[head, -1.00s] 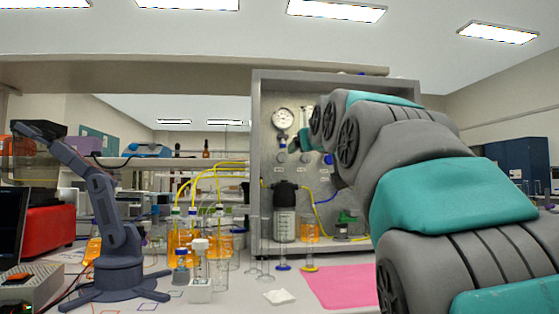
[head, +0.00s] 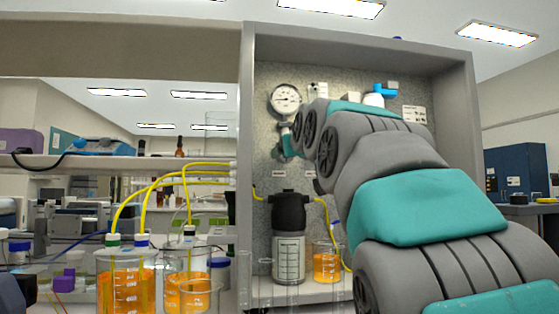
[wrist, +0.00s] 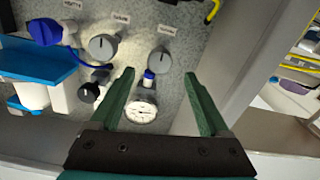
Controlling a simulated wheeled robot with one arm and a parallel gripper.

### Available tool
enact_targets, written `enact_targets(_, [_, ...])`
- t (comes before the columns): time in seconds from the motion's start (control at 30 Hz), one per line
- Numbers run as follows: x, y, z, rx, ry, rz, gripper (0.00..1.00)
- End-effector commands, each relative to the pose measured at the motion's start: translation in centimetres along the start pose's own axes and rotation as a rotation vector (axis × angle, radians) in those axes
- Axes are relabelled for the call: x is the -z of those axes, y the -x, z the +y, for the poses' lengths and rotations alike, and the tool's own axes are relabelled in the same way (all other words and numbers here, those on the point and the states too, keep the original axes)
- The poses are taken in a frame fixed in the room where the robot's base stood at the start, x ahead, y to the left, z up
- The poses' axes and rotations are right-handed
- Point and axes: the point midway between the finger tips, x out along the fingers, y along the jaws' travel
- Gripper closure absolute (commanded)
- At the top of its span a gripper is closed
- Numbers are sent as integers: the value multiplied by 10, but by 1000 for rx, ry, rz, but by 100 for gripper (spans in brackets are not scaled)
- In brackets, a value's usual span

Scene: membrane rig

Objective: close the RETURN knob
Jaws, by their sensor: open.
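In the wrist view, three knobs show on the speckled panel (wrist: 182,35): a right grey knob (wrist: 159,59), a middle grey knob (wrist: 102,47) and a blue knob (wrist: 45,31) at the left. Each has a small label, too blurred to read, so I cannot tell which is RETURN. My gripper (wrist: 158,74) is open and empty, with green fingers pointing at the panel. The right grey knob lies just beyond the gap between the fingertips, apparently untouched. In the head view, my arm hides most of the knob row.
A round pressure gauge (head: 286,98) is on the panel; it also shows between my fingers in the wrist view (wrist: 140,112). A black-capped bottle (head: 289,245) and a beaker of orange liquid (head: 326,262) stand below. Yellow tubes (head: 150,190) run in from the left.

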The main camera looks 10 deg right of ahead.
Motion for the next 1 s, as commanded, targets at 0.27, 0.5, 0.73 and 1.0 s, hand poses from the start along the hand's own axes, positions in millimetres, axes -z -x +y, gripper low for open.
enact_targets(0.27, [0, -10, 1, 0, 0, -2, 20])
enact_targets(0.5, [2, -36, 1, -1, 1, 1, 20])
enact_targets(0.73, [2, -66, 1, -1, 1, -1, 20])
enact_targets(1.0, [0, -79, 0, 0, 0, -1, 20])
